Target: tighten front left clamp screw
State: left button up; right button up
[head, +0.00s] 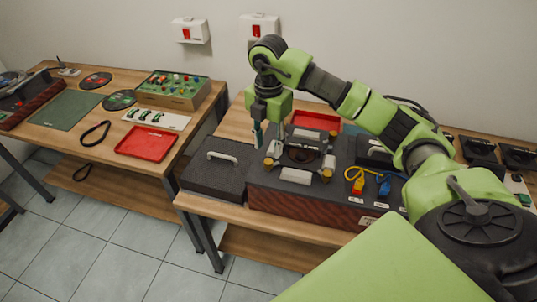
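A dark box-like unit (262,195) with a reddish patterned front stands on the right workbench. On its top is a small clamp fixture with several clamp screws with tan-yellow heads. The front left clamp screw (268,162) is at the fixture's left front corner, and another screw (327,174) is at its right front. My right gripper (270,143) points down over the fixture's left side. Its two fingers look apart, with no object visible held between them. Whether a finger touches a screw is too small to tell. My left gripper is not in view.
A dark lidded case with a light handle (222,155) sits left of the unit. Yellow and blue clips (357,180) lie right of the fixture. A red tray (315,120) is behind. The left bench holds another red tray (146,144) and a component box (173,93).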

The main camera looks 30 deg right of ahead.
aim_at(269, 161)
notch_tip(269, 161, up, 6)
dwell(0.6)
